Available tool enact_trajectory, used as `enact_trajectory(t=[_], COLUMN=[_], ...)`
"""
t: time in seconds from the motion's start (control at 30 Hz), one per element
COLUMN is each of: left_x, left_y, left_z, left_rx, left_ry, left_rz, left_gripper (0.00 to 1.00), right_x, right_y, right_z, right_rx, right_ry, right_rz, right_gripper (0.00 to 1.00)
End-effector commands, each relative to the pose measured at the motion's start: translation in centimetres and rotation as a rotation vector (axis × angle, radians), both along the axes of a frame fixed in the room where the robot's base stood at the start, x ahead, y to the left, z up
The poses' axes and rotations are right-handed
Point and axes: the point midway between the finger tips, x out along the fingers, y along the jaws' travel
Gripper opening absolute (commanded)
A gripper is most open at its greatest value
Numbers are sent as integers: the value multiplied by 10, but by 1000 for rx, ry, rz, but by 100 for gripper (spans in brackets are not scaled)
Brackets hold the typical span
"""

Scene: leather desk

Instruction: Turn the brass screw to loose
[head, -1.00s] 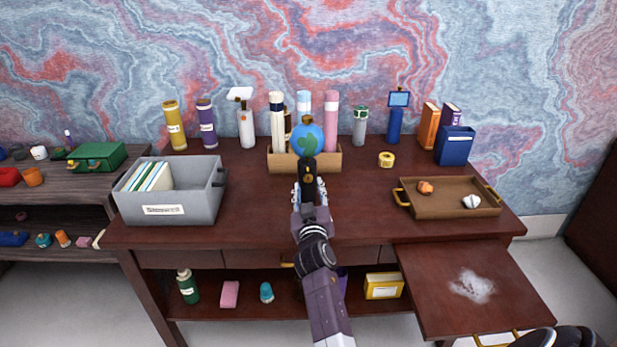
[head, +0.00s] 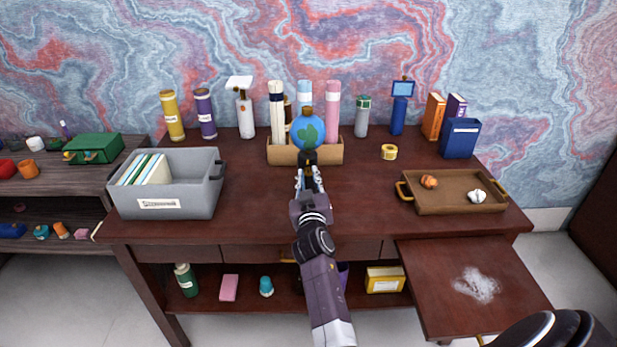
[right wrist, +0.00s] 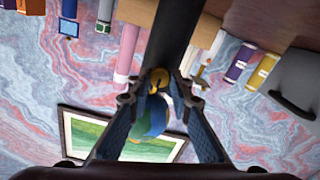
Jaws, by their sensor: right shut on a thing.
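The blue and green globe (head: 308,133) stands upright near the back middle of the desk, on a dark stand (head: 308,157). The round brass screw (right wrist: 159,79) shows in the right wrist view, against the dark stand. In the head view my gripper hides the screw. My right gripper (head: 309,176) reaches in from the front at the stand, below the globe. In the right wrist view, its two fingers (right wrist: 160,90) are on either side of the screw and shut on it.
A cardboard box (head: 280,152) with rolls stands behind the globe. A grey bin (head: 190,187) with files is at left. A brown tray (head: 445,205) and yellow tape roll (head: 389,152) are at right. Bare desk top lies on both sides of my arm.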

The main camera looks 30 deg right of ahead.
Motion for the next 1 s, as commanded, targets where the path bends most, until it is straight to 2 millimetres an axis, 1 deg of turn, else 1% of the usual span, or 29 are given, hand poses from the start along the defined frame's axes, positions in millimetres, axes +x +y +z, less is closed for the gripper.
enact_trajectory(t=[0.2, 0.37, 1.0], left_x=[9, 10, 7], left_y=[-6, -8, -5], left_z=[0, -2, -4], left_rx=[-8, -11, -6], left_ry=[-14, -15, -10], left_rz=[2, 3, 1], left_gripper=[40, 40, 40], right_x=[0, 0, -1], right_y=[0, 0, -1], right_z=[-2, -3, -2], right_rx=[-38, -111, -615], right_ry=[26, 71, 374], right_rz=[0, 0, -2], right_gripper=[0, 0, 0])
